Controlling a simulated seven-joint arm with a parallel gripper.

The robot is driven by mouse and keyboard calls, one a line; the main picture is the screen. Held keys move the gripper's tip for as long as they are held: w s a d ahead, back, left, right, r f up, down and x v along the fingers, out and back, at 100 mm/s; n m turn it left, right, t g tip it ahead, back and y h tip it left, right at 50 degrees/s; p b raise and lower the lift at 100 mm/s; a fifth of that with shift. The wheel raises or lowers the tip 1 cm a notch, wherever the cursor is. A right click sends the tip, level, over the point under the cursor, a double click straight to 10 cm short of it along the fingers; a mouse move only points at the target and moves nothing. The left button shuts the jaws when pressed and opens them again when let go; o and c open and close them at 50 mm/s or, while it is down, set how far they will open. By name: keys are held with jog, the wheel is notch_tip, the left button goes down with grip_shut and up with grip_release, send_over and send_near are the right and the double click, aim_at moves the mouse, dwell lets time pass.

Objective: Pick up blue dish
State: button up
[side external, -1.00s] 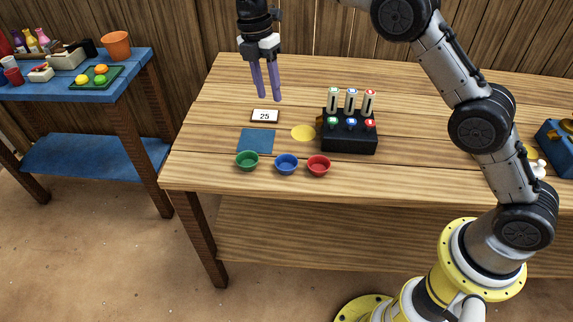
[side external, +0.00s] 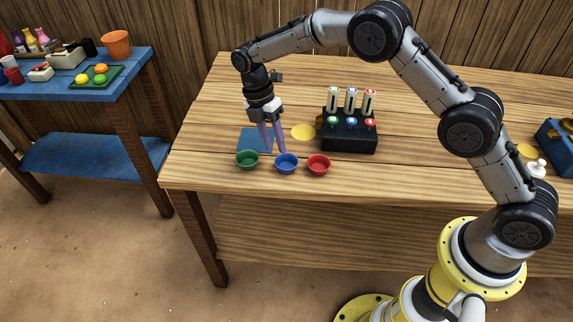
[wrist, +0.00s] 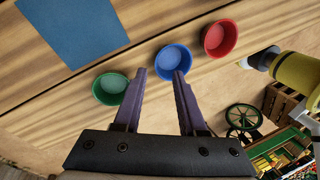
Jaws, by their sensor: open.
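The blue dish (side external: 286,164) is a small round bowl on the wooden table near its front edge, between a green dish (side external: 247,161) and a red dish (side external: 318,165). My gripper (side external: 273,151) is open and empty, its fingertips pointing down just behind and left of the blue dish in the side view. In the wrist view, the blue dish (wrist: 173,62) shows just beyond the fingertips, nearer the right finger. The green dish (wrist: 110,88) lies by the left finger and the red dish (wrist: 220,38) is at upper right. I cannot tell if any finger touches a dish.
A flat blue square (side external: 250,137) lies behind the green dish. A yellow disc (side external: 303,132) and a black block with buttons and levers (side external: 349,142) stand behind the red dish. The table's front edge is close. The table's back left is clear.

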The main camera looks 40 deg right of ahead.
aim_at(286, 165)
jog(key=x, duration=0.4)
jog(key=shift+w+a, duration=0.15)
grip_shut()
